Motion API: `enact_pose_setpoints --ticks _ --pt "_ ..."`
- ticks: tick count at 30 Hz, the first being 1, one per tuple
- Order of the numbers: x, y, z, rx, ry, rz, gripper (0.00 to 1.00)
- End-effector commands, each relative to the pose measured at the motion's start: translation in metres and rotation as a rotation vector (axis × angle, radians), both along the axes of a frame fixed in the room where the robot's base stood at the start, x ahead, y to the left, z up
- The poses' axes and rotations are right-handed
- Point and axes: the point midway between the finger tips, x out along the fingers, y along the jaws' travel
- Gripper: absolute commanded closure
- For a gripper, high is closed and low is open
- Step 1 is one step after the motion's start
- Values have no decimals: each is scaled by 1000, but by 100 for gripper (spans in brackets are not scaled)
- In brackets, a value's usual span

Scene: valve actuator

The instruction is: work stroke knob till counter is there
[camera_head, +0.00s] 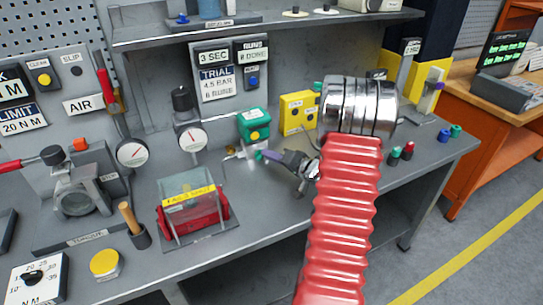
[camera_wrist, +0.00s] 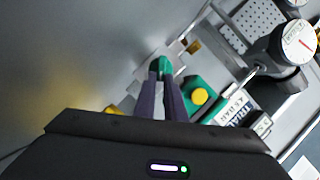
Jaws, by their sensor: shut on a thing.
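My gripper (camera_head: 262,155) reaches in from the right over the bench. In the wrist view its two dark purple fingers (camera_wrist: 160,80) are closed around a small green knob (camera_wrist: 160,64), which I take for the stroke knob. In the head view the fingers mostly hide that knob. It sits by a small metal fitting in front of a green box (camera_head: 253,125) with a yellow button, which also shows in the wrist view (camera_wrist: 199,97). The counter (camera_head: 253,50), labelled RUNS, appears to read 0 DONE. A trial card (camera_head: 217,84) beside it reads 4.5 BAR, 6 RUNS.
A gauge with a black knob (camera_head: 190,135) stands left of the green box. A clear guard (camera_head: 188,190) over a red part is in front left. A yellow box (camera_head: 298,112) stands behind my gripper. My red ribbed arm covers the bench's right part.

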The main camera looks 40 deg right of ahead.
Motion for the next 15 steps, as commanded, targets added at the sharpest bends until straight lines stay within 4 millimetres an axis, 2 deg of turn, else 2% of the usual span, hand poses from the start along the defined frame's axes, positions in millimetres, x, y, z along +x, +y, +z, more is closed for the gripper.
enact_pose_setpoints --ticks 2,3,11,15 --pt "-1 -5 0 -2 1 -12 100" --pt "-2 -5 0 -2 1 -12 89" --pt "-1 -3 0 -2 1 -7 71" --pt "-1 -2 0 -1 1 -5 71"
